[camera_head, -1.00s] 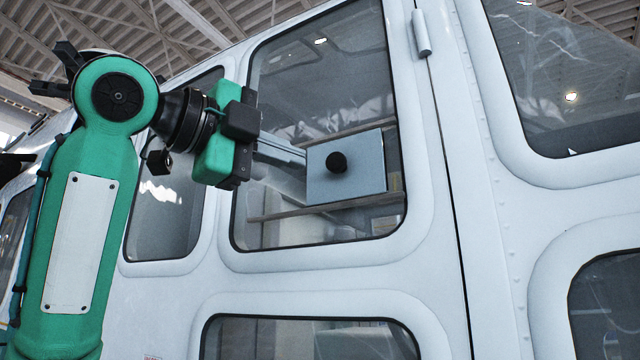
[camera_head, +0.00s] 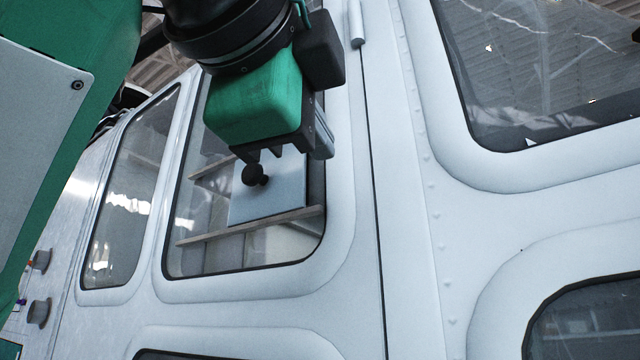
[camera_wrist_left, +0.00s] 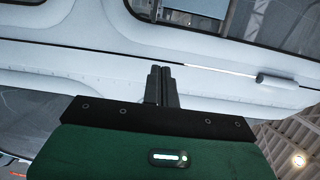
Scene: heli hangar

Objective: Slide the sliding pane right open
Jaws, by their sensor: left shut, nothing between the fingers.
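The sliding pane is a small light grey square panel (camera_head: 290,190) in the right part of a helicopter side window, with a round black knob (camera_head: 254,175) on its front. It sits between two rails, its right edge near the window's right frame. My left gripper (camera_head: 322,146) is in front of the pane's upper part and hides its top. In the left wrist view its fingers (camera_wrist_left: 161,72) are shut together and empty, against a background of white door panel. The knob is below and left of the fingers, apart from them. My right gripper is not in view.
The lower rail (camera_head: 250,225) runs across the window under the pane. A door seam and a hinge cylinder (camera_head: 357,24) are right of the window; the hinge also shows in the left wrist view (camera_wrist_left: 290,81). Other windows lie left, right and below.

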